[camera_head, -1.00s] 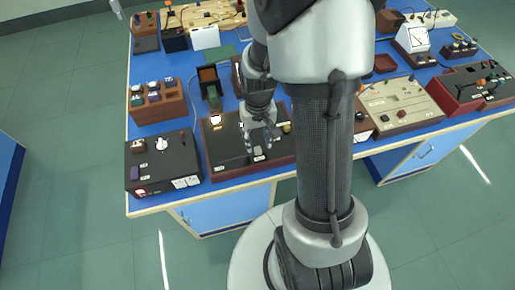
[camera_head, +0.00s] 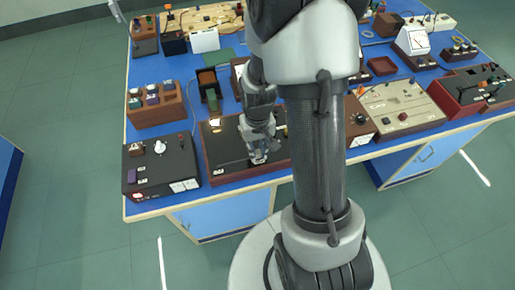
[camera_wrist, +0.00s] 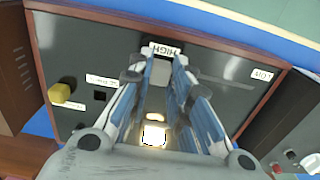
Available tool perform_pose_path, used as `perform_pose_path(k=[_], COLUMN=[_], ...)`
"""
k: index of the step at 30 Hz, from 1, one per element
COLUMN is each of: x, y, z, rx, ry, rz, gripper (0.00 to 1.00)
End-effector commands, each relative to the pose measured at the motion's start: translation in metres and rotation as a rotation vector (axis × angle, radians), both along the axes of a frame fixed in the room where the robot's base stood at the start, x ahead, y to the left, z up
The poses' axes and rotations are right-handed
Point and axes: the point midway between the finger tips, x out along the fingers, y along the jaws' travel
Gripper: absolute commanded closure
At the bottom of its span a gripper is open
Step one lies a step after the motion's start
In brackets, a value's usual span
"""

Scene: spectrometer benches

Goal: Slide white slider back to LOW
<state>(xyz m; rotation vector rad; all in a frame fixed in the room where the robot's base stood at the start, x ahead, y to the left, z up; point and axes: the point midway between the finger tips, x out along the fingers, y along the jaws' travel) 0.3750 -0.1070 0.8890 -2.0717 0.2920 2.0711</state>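The dark panel (camera_head: 222,147) of a brown-edged box lies under my gripper (camera_head: 259,158) in the head view. It also fills much of the wrist view (camera_wrist: 232,100), with a HIGH label (camera_wrist: 164,49) at the top and a LOW label (camera_wrist: 262,75) to its right. My gripper (camera_wrist: 165,60) has its fingertips spread on either side of a gap below HIGH. A pale grey patch (camera_wrist: 160,75) shows in that gap. I cannot tell whether it is the white slider or whether the fingers touch it. The fingers hide part of the panel.
A bright square (camera_wrist: 153,136) glows between the fingers, and a yellow knob (camera_wrist: 60,93) stands at the left. A black control box (camera_head: 160,165) is left of the panel. A brown block with coloured knobs (camera_head: 155,104) stands behind that box.

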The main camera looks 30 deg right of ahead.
Motion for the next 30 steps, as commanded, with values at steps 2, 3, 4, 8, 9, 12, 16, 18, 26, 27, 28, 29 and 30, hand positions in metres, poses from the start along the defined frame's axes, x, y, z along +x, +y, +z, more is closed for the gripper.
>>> perform_pose_path(k=[2,3,4,8,9,12,16,18,26,27,28,29,30], x=[0.000,0.000,0.000,0.000,0.000,0.000,0.000,0.000,0.011,0.014,0.017,0.019,0.022], y=[0.000,0.000,0.000,0.000,0.000,0.000,0.000,0.000,0.035,0.046,0.055,0.063,0.074], z=[0.000,0.000,0.000,0.000,0.000,0.000,0.000,0.000,0.001,0.001,0.001,0.001,0.001], rx=[0.000,0.000,0.000,0.000,0.000,0.000,0.000,0.000,0.000,0.000,0.000,0.000,0.000], ry=[0.000,0.000,0.000,0.000,0.000,0.000,0.000,0.000,0.000,0.000,0.000,-0.001,-0.001], rz=[0.000,0.000,0.000,0.000,0.000,0.000,0.000,0.000,0.009,0.011,0.011,0.011,0.010], gripper=[0.90,0.92,0.94,1.00,1.00,1.00,1.00,1.00,1.00,1.00,1.00,1.00,1.00])
